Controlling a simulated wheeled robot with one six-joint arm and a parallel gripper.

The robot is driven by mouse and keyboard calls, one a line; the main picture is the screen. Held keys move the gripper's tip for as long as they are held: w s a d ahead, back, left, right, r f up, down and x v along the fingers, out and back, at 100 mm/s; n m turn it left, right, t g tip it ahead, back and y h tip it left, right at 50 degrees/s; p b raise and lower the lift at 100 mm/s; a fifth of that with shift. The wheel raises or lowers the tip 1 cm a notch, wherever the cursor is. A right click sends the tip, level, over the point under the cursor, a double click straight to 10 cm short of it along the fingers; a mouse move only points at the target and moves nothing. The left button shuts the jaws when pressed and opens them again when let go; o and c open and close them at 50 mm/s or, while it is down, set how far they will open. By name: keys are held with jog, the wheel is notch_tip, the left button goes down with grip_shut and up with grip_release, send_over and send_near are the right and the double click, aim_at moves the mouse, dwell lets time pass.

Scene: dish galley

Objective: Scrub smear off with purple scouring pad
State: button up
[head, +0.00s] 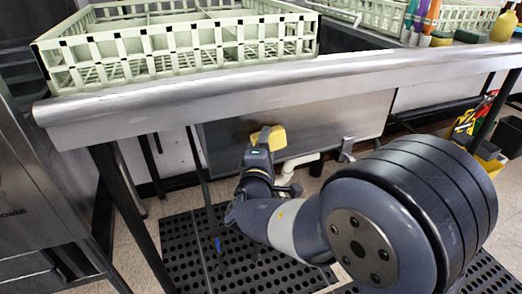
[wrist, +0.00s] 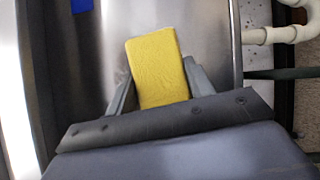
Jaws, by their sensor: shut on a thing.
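My gripper (head: 262,140) is below the counter edge, in front of the steel side of the sink basin (head: 338,125). It is shut on a yellow pad (head: 278,138), not a purple one. In the wrist view the yellow pad (wrist: 158,62) sits between the two fingers (wrist: 160,90) and sticks out past them over bare steel (wrist: 212,35). Whether the pad touches the steel is unclear.
A pale green dish rack (head: 180,42) stands on the steel counter (head: 250,78) above. Bottles (head: 420,18) and a dark green pad (head: 467,36) are at the back right. White pipes (head: 298,163) run beside the basin. A black perforated mat (head: 185,235) covers the floor.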

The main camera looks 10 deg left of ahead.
aim_at(278, 143)
jog(key=shift+w+d+f+b, duration=0.1)
jog(key=shift+w+d+b, duration=0.2)
jog(key=shift+d+b, duration=0.15)
jog(key=shift+w+d+f+b, duration=0.1)
jog(key=shift+w+d+b, duration=0.2)
jog(key=shift+d, duration=0.2)
jog(key=shift+w+d+r, duration=0.2)
jog(key=shift+w+d, duration=0.25)
jog(key=shift+d, duration=0.25)
jog(key=shift+s+a, duration=0.15)
jog(key=shift+a, duration=0.25)
jog(key=shift+s+a, duration=0.95)
jog(key=shift+a, duration=0.55)
jog(key=shift+s+a, duration=0.95)
jog(key=shift+a, duration=0.55)
jog(key=shift+s+a, duration=0.95)
jog(key=shift+a, duration=0.55)
jog(key=shift+r+p, duration=0.8)
jog(key=shift+r, duration=0.55)
jog(key=shift+w+d+f+b, duration=0.15)
jog(key=shift+w+d+b, duration=0.25)
jog(key=shift+d+b, duration=0.3)
jog(key=shift+w+d, duration=0.7)
jog(key=shift+d, duration=0.3)
